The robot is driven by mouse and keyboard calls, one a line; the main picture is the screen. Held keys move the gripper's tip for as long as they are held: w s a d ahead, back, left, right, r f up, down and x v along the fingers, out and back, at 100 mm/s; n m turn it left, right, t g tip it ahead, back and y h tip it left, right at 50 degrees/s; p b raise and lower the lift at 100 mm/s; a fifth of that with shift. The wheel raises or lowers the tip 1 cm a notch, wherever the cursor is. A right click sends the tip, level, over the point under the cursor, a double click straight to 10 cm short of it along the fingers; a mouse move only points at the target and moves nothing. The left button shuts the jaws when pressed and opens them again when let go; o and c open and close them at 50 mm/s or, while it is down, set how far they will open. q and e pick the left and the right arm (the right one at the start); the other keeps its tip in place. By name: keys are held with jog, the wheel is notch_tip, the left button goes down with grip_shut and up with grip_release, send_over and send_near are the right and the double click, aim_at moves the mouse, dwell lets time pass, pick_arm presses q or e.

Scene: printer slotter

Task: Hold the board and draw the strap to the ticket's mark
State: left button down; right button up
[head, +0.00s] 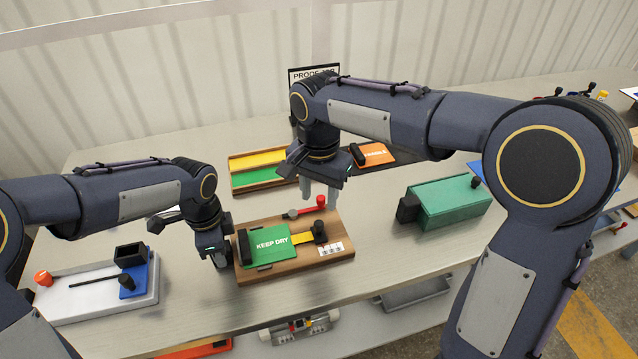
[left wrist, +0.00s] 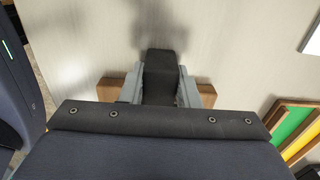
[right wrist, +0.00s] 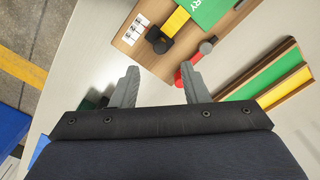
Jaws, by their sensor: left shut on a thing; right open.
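The wooden board (head: 292,262) lies on the table with a green KEEP DRY plate (head: 268,247) on it. A yellow strap (head: 302,238) runs from under the plate to a black upright knob (head: 319,232); the knob also shows in the right wrist view (right wrist: 158,42). White printed marks (head: 331,248) sit beside the knob. My left gripper (head: 228,257) is shut on the black block (left wrist: 158,70) at the board's left end. My right gripper (right wrist: 160,85) is open and empty, above and behind the board. A dark sign (head: 313,73) reading PROOF is partly hidden by my right arm.
A yellow and green tray (head: 262,165) and an orange card (head: 374,154) are further back. A green box (head: 450,203) stands right; a white fixture (head: 85,293) stands left.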

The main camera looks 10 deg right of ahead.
notch_tip(320, 180, up, 3)
jog(key=shift+f, duration=0.2)
pick_arm(q)
jog(key=c, duration=1)
grip_release()
